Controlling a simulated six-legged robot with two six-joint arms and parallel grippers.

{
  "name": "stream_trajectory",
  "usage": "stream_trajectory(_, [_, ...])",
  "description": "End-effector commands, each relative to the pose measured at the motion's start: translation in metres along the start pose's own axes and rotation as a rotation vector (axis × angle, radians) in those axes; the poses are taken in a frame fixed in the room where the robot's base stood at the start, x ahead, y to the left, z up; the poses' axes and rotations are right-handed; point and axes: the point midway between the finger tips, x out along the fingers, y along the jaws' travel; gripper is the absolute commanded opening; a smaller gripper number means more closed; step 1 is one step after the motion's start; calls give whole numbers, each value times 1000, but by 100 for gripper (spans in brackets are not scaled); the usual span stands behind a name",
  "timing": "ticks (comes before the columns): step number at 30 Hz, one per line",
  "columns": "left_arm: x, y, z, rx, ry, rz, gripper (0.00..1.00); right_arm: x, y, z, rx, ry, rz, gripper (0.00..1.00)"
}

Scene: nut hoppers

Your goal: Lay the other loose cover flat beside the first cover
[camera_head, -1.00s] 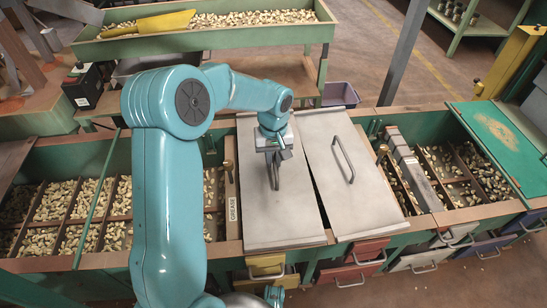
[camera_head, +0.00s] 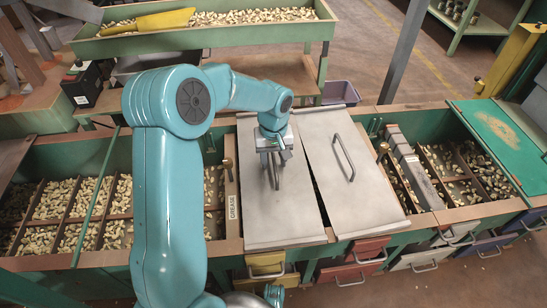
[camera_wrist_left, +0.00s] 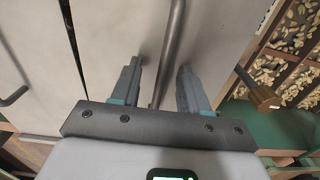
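Two flat grey covers lie side by side across the green bin: the left cover (camera_head: 285,222) and the right cover (camera_head: 372,205), slightly askew with a dark narrow gap between them. Each has a bar handle; the right cover's handle (camera_head: 344,158) is free. My left gripper (camera_head: 273,170) is over the left cover's handle. In the left wrist view my left gripper (camera_wrist_left: 160,85) is open, with one finger on each side of the left cover's handle (camera_wrist_left: 173,45); a gap shows beside the fingers.
A wooden strip marked GREASE (camera_head: 232,205) borders the left cover. Open nut compartments (camera_head: 75,215) lie left, with more (camera_head: 455,170) at right. A green panel (camera_head: 498,130) covers the far right end. Coloured drawers (camera_head: 353,272) stick out below the front edge.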

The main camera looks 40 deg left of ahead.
Motion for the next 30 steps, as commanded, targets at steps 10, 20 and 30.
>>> stream_trajectory(10, [-55, 1, -1, -1, 5, 3, 45, -22, -10, 3, -7, -8, -1, 43])
stream_trajectory(20, [-137, 0, 0, 0, 4, 2, 45, -48, -22, 9, -22, -22, -2, 43])
stream_trajectory(30, [-164, 0, 0, -1, 2, 2, 45, -55, -25, 8, -21, -21, -2, 43])
